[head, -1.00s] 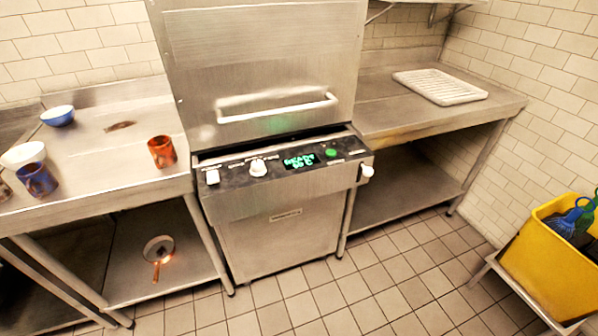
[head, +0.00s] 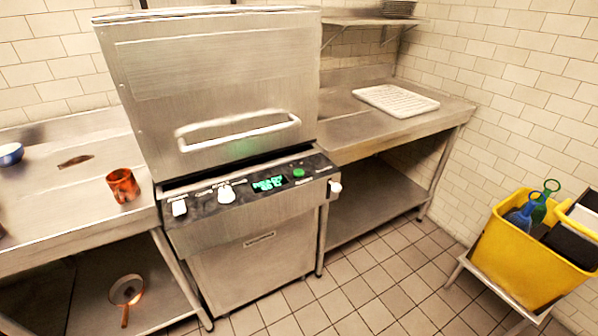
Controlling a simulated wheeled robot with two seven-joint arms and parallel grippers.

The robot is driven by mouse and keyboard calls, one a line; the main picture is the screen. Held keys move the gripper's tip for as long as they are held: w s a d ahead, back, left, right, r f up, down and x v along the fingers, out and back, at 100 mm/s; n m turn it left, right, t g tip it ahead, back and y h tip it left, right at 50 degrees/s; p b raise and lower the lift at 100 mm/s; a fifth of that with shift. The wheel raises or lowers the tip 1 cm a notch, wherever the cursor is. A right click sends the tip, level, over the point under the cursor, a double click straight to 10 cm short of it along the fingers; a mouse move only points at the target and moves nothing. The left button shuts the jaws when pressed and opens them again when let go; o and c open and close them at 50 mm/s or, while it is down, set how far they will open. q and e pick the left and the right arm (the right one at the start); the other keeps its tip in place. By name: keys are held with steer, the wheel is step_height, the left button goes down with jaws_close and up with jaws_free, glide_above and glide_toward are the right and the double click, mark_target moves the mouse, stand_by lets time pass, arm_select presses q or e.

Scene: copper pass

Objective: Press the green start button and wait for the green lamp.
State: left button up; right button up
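A steel hood-type dishwasher (head: 225,90) stands in the middle of the head view with its hood down. Its dark control panel (head: 240,192) carries a green start button (head: 298,173) on the right, a lit green display (head: 268,184) left of the button, and a white knob (head: 226,194) and a white switch (head: 179,208) further left. The display text is too blurred to read surely. I cannot make out a separate lit green lamp. Neither of my grippers is in view.
A white rack (head: 396,100) lies on the right counter (head: 350,137). A yellow bin (head: 520,262) with bottles stands at right. The tiled floor in front is clear.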

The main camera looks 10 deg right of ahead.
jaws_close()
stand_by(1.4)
